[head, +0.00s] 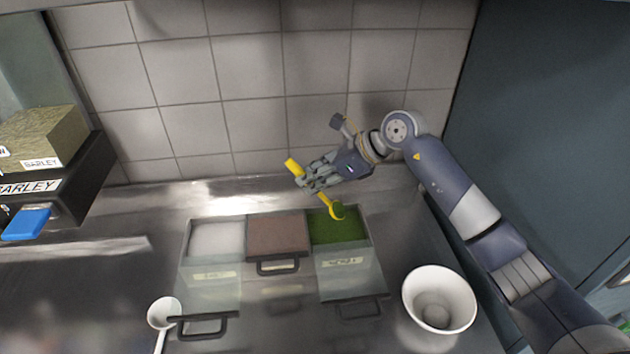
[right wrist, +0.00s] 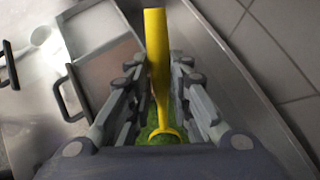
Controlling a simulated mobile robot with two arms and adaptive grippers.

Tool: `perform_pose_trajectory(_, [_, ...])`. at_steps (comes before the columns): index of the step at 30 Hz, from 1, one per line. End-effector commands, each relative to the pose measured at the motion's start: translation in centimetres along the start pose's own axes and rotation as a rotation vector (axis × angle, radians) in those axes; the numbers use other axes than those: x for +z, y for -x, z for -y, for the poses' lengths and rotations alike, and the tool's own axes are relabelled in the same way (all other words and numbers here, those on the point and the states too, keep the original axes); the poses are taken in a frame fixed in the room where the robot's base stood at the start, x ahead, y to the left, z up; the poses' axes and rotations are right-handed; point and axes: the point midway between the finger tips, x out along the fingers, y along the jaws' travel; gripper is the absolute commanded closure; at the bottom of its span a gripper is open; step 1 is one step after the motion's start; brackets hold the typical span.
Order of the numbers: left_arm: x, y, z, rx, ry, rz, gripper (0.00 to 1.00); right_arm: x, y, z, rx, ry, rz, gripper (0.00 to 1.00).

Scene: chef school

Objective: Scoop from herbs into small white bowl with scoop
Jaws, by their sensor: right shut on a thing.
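My right gripper (head: 318,178) is shut on the yellow scoop (head: 326,200), with the handle end sticking out at the upper left. The scoop's head points down at the back of the herbs (head: 333,231), a green fill in the right compartment of a three-part container. Green shows inside the scoop's head; I cannot tell whether it is a load or herbs behind it. In the right wrist view the scoop (right wrist: 156,60) stands between the fingers, its head over green herbs. The white bowl (head: 411,292) stands right of the container, a roundish grey shape at its bottom. My left gripper is out of view.
The container's left compartment holds white stuff (head: 217,238), the middle one brown stuff (head: 278,232). Clear lids with dark handles (head: 358,308) lie toward the front. A white ladle (head: 164,312) lies front left. Barley boxes (head: 40,137) stand far left; a tiled wall rises behind.

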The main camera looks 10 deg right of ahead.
Motion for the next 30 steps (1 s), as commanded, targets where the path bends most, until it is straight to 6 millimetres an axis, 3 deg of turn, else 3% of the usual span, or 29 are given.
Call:
perform_pose_trajectory(18, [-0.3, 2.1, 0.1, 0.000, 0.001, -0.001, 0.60, 3.5, 2.8, 0.0, 0.000, 0.000, 0.000, 1.00])
perform_pose_trajectory(30, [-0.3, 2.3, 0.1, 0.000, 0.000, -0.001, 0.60, 3.9, 3.1, 0.0, 0.000, -0.001, 0.000, 1.00])
